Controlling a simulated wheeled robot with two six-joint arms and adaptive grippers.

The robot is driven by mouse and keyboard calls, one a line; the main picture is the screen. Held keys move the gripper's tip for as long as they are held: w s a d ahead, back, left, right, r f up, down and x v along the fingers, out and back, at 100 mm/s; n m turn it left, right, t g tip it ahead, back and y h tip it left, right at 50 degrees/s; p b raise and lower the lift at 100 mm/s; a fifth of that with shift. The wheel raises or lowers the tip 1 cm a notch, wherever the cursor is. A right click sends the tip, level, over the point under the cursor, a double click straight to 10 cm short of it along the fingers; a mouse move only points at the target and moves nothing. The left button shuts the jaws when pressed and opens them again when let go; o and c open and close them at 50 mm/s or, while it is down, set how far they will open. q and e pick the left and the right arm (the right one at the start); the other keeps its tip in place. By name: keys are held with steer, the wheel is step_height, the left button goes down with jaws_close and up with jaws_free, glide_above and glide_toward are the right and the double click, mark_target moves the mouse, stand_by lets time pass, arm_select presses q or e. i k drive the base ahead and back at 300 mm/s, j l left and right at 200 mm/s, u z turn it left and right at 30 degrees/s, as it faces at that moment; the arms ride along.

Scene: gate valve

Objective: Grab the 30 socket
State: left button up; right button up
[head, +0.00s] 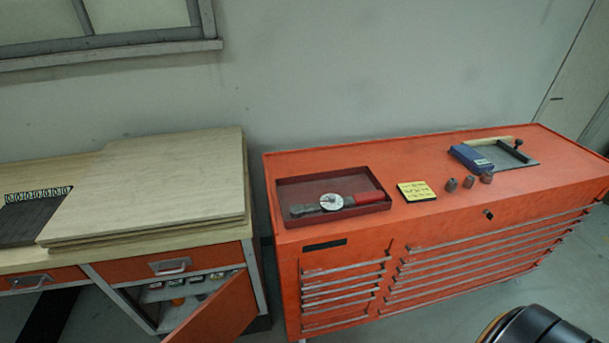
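Neither of my grippers shows in the head view. A dark rounded part at the bottom right edge seems to be part of my arm.
A dark red tray (290,183) holds a torque wrench (350,201) with a dial and red handle. A blue box (471,158) and a grey tray-like item (514,156) sit behind the sockets. A wooden workbench (215,237) with an open cabinet door (215,312) stands at left.

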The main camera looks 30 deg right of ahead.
mark_target(486, 177)
steer(key=l+z, duration=0.1)
steer(key=z, duration=0.9)
steer(key=i+l+z, duration=0.1)
steer(key=z, duration=0.85)
steer(key=i+l, duration=0.25)
steer(key=i, duration=0.2)
